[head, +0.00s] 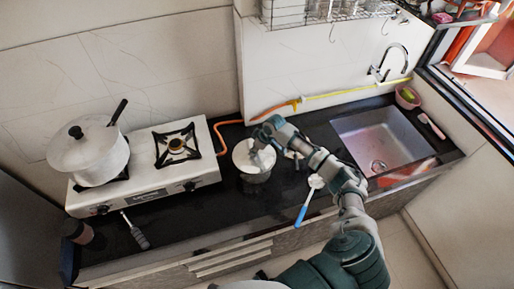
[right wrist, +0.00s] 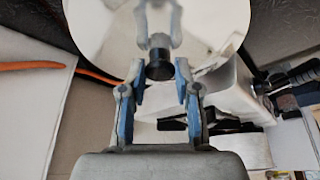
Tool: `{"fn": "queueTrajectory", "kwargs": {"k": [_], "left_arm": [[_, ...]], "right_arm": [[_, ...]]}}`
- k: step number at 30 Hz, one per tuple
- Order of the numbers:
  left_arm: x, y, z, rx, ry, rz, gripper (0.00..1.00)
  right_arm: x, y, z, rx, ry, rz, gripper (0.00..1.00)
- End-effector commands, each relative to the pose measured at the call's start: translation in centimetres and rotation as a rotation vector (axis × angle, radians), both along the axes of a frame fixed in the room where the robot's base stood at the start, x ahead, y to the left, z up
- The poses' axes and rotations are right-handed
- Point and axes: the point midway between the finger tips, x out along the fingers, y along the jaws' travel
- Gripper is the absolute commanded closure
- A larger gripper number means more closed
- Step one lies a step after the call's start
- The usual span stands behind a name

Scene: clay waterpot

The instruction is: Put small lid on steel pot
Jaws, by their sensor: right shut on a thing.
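The small lid is a round, shiny disc (head: 243,157) with a black knob. It also shows in the right wrist view (right wrist: 215,25), mirroring the fingers. My right gripper (right wrist: 157,72) is shut on the black knob (right wrist: 159,70); in the head view the gripper (head: 262,148) is above the disc. The steel pot (head: 255,183) shows as a dark, reflective body directly below the lid, on the black counter. The lid hides its rim, so I cannot tell whether they touch. My left gripper is not in view.
Left of the pot stands a white gas stove (head: 150,188) with a large lidded pot (head: 88,160) on it. An orange hose (head: 228,138) runs behind. A blue-handled utensil (head: 302,214) and the sink (head: 383,140) are to the right.

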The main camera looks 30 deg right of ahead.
Motion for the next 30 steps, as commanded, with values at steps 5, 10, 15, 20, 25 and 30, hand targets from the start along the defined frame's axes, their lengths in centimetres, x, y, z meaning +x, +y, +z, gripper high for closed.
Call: {"fn": "queueTrajectory", "kwargs": {"k": [5,10,15,20,25,30], "left_arm": [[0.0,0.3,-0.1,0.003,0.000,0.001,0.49],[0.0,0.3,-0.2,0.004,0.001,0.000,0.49],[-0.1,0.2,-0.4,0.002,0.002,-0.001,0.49],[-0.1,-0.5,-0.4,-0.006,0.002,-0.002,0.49],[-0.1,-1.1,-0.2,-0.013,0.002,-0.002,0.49],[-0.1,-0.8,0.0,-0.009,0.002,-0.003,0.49]], "right_arm": [[0.1,-0.9,-0.6,0.008,0.001,-0.002,1.00],[0.1,-1.8,-1.4,0.018,0.002,-0.004,1.00],[0.1,-2.1,-1.8,0.020,0.002,-0.003,1.00],[0.1,-1.7,-1.7,0.016,0.002,-0.004,1.00],[0.1,-1.0,-1.5,0.006,0.003,-0.003,1.00],[0.0,-0.6,-1.6,0.004,0.005,-0.002,1.00]]}}
